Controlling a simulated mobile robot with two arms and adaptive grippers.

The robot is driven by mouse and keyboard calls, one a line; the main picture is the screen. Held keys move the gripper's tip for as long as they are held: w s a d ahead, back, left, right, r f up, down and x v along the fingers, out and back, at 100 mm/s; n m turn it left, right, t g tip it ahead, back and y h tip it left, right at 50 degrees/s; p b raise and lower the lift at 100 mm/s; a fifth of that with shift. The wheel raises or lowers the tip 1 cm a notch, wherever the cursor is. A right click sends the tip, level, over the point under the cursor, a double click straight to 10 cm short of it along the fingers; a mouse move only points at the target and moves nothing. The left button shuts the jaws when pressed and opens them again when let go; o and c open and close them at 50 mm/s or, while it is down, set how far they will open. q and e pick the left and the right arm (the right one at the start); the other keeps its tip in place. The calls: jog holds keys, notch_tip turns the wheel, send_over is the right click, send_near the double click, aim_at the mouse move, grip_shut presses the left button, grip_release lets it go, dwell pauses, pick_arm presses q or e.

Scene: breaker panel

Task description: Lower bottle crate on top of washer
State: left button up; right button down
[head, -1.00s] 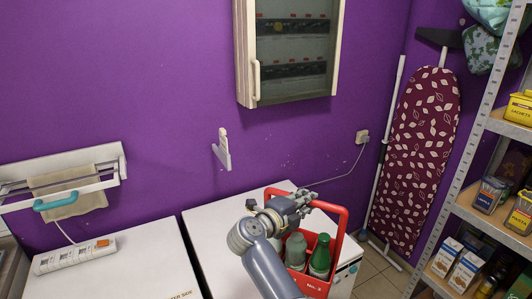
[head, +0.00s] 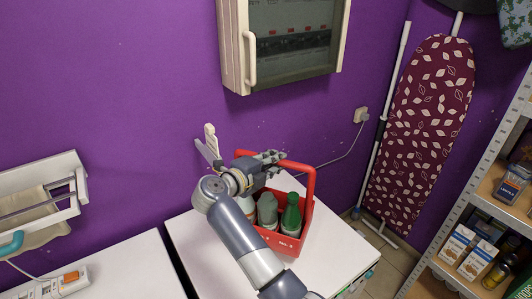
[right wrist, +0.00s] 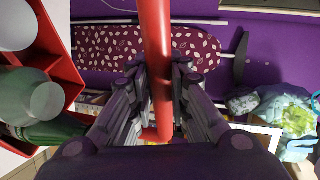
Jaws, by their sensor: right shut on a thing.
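The red bottle crate (head: 283,243) is over the right part of the white washer top (head: 205,250) in the head view, roughly upright. It holds a green bottle (head: 291,216), a grey-green bottle (head: 267,211) and a paler one partly behind my arm. My right gripper (head: 268,161) is shut on the crate's red top handle (head: 311,190). In the right wrist view the handle bar (right wrist: 157,45) runs between the fingers (right wrist: 160,88), with the crate's rim (right wrist: 62,60) at the left. I cannot tell whether the crate's base touches the washer. My left gripper is not in view.
A wall breaker cabinet (head: 285,45) hangs above the washer. A white wall bracket (head: 210,142) is just behind my gripper. A second white top (head: 115,270) stands left. An ironing board (head: 422,130) and a shelf rack (head: 470,195) are right. The washer's front left top is bare.

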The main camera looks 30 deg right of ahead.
jog(key=shift+r, duration=0.2)
jog(key=shift+s+r, duration=0.2)
jog(key=shift+s, duration=0.15)
jog(key=shift+w, duration=0.1)
